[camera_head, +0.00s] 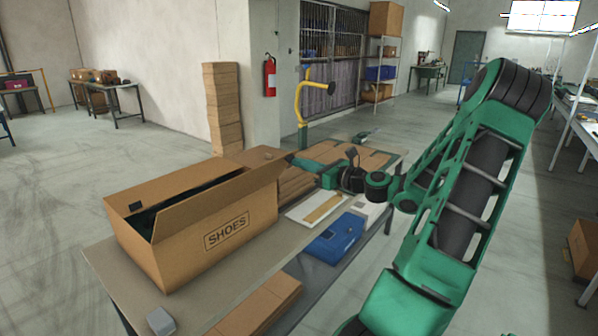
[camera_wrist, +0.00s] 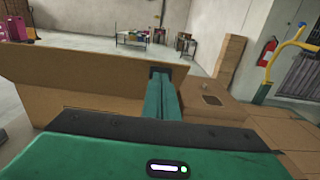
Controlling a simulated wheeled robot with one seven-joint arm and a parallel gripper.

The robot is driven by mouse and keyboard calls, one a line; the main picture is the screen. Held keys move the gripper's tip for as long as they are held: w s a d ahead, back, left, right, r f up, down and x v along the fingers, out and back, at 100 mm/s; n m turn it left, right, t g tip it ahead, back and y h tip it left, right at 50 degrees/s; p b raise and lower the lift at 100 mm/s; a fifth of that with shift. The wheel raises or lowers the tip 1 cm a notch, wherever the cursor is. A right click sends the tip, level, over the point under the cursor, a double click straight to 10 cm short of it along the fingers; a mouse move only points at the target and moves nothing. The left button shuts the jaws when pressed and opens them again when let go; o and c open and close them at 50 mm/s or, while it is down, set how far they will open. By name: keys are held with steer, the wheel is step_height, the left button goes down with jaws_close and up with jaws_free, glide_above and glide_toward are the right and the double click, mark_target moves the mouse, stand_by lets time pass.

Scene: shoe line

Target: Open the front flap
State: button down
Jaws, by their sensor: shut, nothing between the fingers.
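The cardboard box marked SHOES (camera_head: 180,245) stands on the near left part of the table. Its front flap (camera_head: 215,200) is tilted up along the lettered side, with a dark gap behind it. In the wrist view the flap (camera_wrist: 80,68) crosses the left half as a broad brown panel. My gripper (camera_head: 289,160) is at the box's right end, beside the flap's right end. In the wrist view its fingers (camera_wrist: 160,72) are together and empty, with the tips at the flap's right end. I cannot tell whether they touch it.
The table (camera_head: 105,262) also carries flat cardboard pieces, a blue case (camera_head: 335,237) and a white tray (camera_head: 300,212) to the right of the box. A small grey object (camera_head: 161,321) lies at the near edge. A cardboard stack (camera_head: 222,105) stands behind.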

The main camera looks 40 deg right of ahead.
steer(key=s+d, duration=0.2)
steer(key=s, duration=1.1)
steer(key=shift+f, duration=0.35)
steer(key=shift+w, duration=0.1)
